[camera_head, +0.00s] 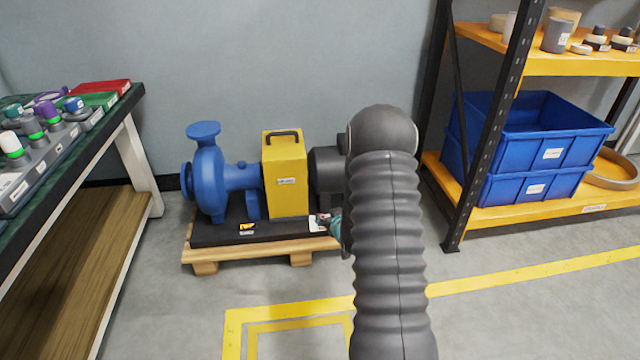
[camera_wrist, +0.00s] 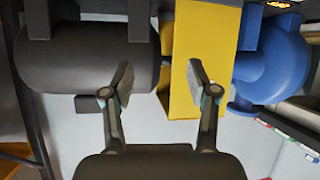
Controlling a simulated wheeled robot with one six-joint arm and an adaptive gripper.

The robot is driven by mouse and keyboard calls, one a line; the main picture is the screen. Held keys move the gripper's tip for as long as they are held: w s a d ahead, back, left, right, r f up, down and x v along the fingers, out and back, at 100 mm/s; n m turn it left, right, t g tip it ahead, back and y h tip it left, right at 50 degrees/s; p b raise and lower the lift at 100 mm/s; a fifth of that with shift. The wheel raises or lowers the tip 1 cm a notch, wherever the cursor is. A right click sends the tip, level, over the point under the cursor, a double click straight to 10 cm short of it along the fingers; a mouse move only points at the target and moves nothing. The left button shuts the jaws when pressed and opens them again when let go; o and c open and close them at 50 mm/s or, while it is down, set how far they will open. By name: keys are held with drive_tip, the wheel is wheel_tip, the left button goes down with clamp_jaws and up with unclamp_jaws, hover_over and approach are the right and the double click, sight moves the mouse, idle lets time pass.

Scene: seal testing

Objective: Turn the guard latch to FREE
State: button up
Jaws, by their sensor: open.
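The yellow guard (camera_head: 285,185) with a black top handle stands between the blue pump (camera_head: 210,175) and the dark motor (camera_head: 325,170). In the head view my arm hides most of the gripper.
The pump set stands on a wooden pallet (camera_head: 245,254) by the wall. A bench (camera_head: 120,115) with several small parts is at the left. A rack (camera_head: 505,207) with blue bins (camera_head: 535,145) is at the right. The floor in front is clear.

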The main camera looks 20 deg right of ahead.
drive_tip(key=s+a+r+g+p, duration=0.1)
drive_tip(key=a+r, duration=0.1)
drive_tip(key=r, duration=0.6)
drive_tip(key=s+a+r+g+p, duration=0.1)
drive_tip(key=s+a+r, duration=0.1)
drive_tip(key=r, duration=0.6)
drive_tip(key=shift+s+a, duration=0.2)
drive_tip(key=shift+a, duration=0.25)
